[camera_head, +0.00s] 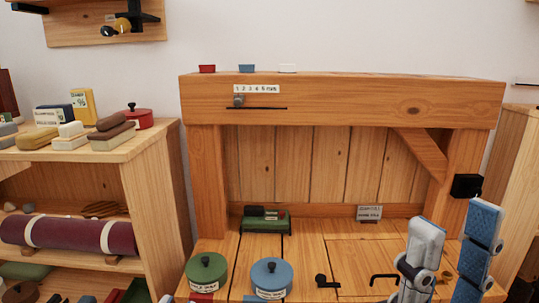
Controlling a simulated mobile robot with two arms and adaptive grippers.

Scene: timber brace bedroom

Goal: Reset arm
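My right gripper (455,218) stands in the lower right of the head view, fingers pointing up. Its two grey fingers with blue pads are well apart, with nothing between them. It is in front of the right part of the timber bench (345,262); I cannot tell how far above the bench top it is. My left gripper is not in view.
A green round pot (207,270) and a blue one (271,277) stand at the bench front. A green block (262,220) and a small sign (369,213) are farther back. A thick beam (350,98) spans above. A loaded shelf (155,170) stands at left.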

